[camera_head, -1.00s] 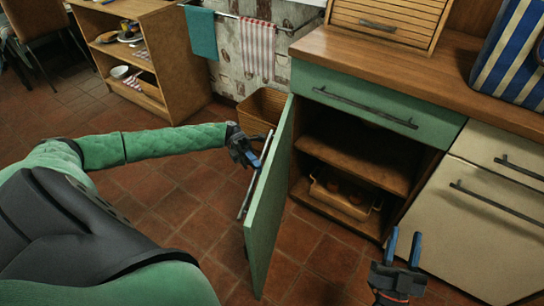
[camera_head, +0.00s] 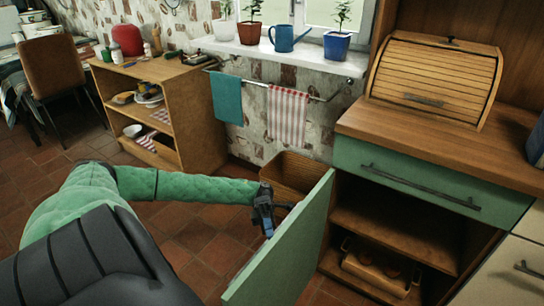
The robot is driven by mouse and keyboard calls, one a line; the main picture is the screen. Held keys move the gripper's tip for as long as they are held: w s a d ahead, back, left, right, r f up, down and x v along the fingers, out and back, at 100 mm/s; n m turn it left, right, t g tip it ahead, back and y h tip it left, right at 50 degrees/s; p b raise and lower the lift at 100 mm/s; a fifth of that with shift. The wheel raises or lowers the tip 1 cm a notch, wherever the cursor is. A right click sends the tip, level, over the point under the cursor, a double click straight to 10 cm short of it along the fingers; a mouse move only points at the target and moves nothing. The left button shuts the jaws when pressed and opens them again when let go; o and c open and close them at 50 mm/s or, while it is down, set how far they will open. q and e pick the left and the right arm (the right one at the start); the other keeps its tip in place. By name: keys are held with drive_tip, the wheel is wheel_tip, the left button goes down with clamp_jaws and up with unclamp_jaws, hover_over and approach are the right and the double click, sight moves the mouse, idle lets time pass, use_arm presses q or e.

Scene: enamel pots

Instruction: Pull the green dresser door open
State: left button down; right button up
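The green dresser door (camera_head: 290,255) stands wide open, swung out to the left of the dark cabinet opening. My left gripper (camera_head: 268,228) is at the left, outer side of the door, close to its surface. The door's handle does not show clearly, and I cannot tell whether the fingers are around it. Inside the dresser are a wooden shelf (camera_head: 390,238) and a wooden tray (camera_head: 375,272) with some dark round things in it. My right gripper is out of view.
A green drawer (camera_head: 430,185) with a dark handle sits above the opening. A wooden box (camera_head: 290,170) stands on the floor behind the door. A low wooden shelf unit (camera_head: 205,130) is at the left. Tiled floor (camera_head: 205,240) lies clear around my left arm.

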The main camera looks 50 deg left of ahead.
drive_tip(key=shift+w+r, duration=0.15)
use_arm(q)
drive_tip(key=c, duration=1.5)
unclamp_jaws()
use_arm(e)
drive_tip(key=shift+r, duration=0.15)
